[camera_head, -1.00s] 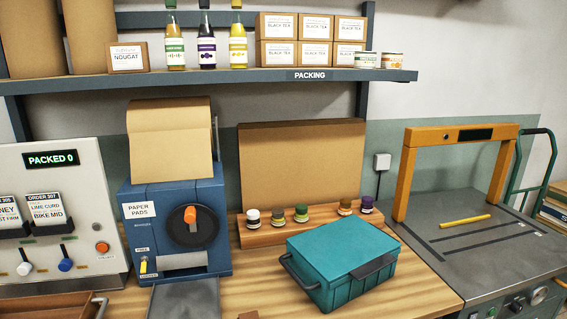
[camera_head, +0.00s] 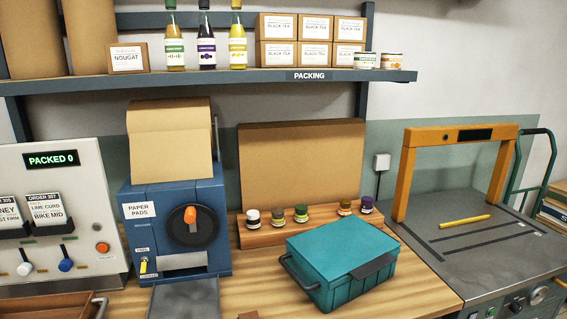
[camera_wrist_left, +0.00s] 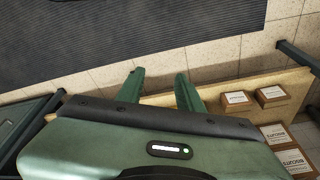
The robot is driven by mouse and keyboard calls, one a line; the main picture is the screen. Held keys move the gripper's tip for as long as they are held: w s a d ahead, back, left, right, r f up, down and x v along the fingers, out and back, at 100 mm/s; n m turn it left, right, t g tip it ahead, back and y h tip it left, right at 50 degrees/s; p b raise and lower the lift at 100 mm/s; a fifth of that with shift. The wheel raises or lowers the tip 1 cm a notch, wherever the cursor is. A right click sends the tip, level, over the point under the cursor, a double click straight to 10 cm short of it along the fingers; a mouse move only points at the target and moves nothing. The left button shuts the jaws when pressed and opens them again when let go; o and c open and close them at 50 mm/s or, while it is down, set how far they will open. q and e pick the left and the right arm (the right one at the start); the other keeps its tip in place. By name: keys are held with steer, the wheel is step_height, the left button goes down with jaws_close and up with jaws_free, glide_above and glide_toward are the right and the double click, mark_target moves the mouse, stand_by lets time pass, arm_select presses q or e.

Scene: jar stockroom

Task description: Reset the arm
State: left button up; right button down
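My left gripper (camera_wrist_left: 158,76) shows only in the left wrist view. Its two green fingers stand apart with nothing between them, past the green housing with a small lit panel. Behind the fingers are floor tiles and a wooden board. Neither arm shows in the head view, and my right gripper is in no view.
In the head view, a teal box (camera_head: 340,262) sits on the wooden bench before small jars. A blue paper-pad machine (camera_head: 178,222) stands left, an orange-framed machine (camera_head: 455,136) right. The wrist view shows a dark ridged surface (camera_wrist_left: 120,35) and several small boxes (camera_wrist_left: 272,96).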

arm_select(q)
steer(key=s+a+f+g, duration=0.1)
steer(key=s+a+f, duration=0.2)
steer(key=s+f, duration=1.6)
step_height(320, 180, down, 3)
steer(key=shift+a+f+g, duration=0.1)
steer(key=shift+a+g, duration=0.05)
steer(key=shift+g, duration=0.15)
